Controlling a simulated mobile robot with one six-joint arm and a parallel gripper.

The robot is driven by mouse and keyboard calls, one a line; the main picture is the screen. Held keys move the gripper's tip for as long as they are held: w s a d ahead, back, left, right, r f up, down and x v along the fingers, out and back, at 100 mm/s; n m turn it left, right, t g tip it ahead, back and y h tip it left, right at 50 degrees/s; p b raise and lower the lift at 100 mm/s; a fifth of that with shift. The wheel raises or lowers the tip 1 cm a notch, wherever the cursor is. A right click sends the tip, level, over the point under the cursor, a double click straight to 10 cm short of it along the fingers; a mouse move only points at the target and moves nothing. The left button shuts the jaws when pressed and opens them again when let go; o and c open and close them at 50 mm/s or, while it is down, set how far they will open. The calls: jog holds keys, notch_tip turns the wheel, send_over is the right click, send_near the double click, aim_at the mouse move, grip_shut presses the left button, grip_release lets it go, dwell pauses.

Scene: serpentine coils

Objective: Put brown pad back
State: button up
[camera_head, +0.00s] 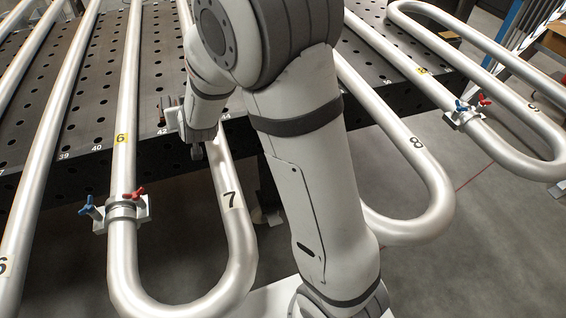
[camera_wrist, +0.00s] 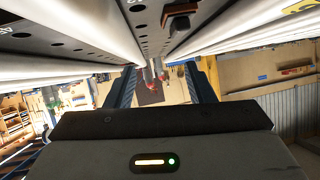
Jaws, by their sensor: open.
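A small brown block, which looks like the brown pad (camera_wrist: 181,10), shows at the top of the wrist view against the dark perforated table (camera_wrist: 95,22). My gripper (camera_wrist: 162,78) is open, its two dark fingers apart with nothing clearly held between them. The brown block lies above and beyond the fingers in that view, apart from them. In the head view my gripper (camera_head: 178,118) is at the table's front edge, beside the coil tube marked 7 (camera_head: 232,200). The pad cannot be made out clearly there, partly because my arm and gripper cover that area.
Silver serpentine tubes run over the table and bend out past its front edge. A clamp with red and blue handles (camera_head: 122,209) sits on the tube marked 6, and another clamp (camera_head: 466,111) is at the right. Grey floor (camera_head: 470,240) is open at the lower right.

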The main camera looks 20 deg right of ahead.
jog(key=s+d+r+g, duration=0.1)
jog(key=s+d+g, duration=0.2)
jog(key=s, duration=0.7)
jog(key=s+d+r+g+h, duration=0.1)
jog(key=s+d+r+g, duration=0.1)
jog(key=s+d, duration=0.5)
jog(key=s+d+r+g, duration=0.2)
jog(key=s+d+g, duration=0.2)
jog(key=s, duration=1)
jog(key=shift+s+d+r+g+h, duration=0.25)
jog(key=shift+d+g+h, duration=0.15)
jog(key=shift+d, duration=0.55)
